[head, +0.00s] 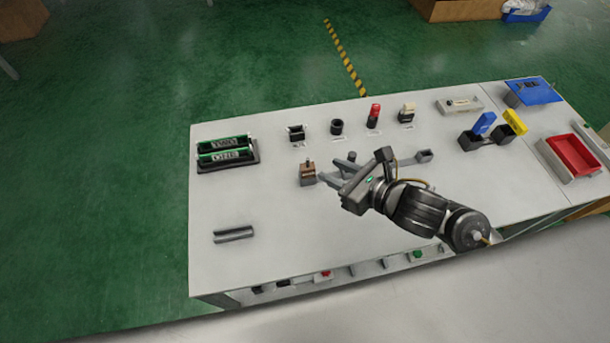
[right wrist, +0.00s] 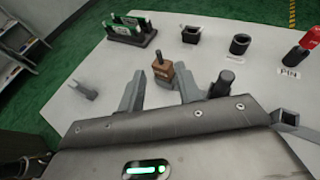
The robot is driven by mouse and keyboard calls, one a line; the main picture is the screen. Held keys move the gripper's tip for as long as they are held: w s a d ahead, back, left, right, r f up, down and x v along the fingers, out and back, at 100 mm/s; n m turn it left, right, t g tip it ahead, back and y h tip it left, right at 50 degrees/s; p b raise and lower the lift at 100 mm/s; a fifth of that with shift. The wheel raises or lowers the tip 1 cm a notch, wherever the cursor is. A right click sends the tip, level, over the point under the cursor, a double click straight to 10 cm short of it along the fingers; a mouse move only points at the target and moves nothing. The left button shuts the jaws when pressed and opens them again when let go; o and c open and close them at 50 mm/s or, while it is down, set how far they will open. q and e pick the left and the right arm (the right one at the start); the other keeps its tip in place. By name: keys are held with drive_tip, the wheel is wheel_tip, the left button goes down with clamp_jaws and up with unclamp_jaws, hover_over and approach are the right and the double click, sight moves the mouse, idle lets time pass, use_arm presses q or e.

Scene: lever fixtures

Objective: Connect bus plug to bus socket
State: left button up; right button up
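A small brown block with a dark upright post (head: 307,173), which looks like the bus plug, stands on the white table. In the right wrist view the brown block (right wrist: 162,72) sits just beyond and between the fingertips. My right gripper (head: 329,170) is open and low over the table, its fingers pointing at the block. My left gripper is not seen.
A black round socket (head: 337,127), a red-topped connector (head: 374,117) and a cream one (head: 407,114) stand in the back row. A dark cylinder (right wrist: 222,82) is close to the right finger. The table's front left is mostly clear.

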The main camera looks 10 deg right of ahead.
sight(309, 162)
drive_tip(key=b+x, duration=0.4)
drive_tip(key=x, duration=0.1)
drive_tip(key=shift+w+a+f+b, duration=0.1)
drive_tip(key=shift+w+a+b, duration=0.1)
drive_tip(key=shift+w+b, duration=0.1)
drive_tip(key=shift+x, duration=2.55)
drive_tip(key=shift+s+f, duration=0.2)
clamp_jaws()
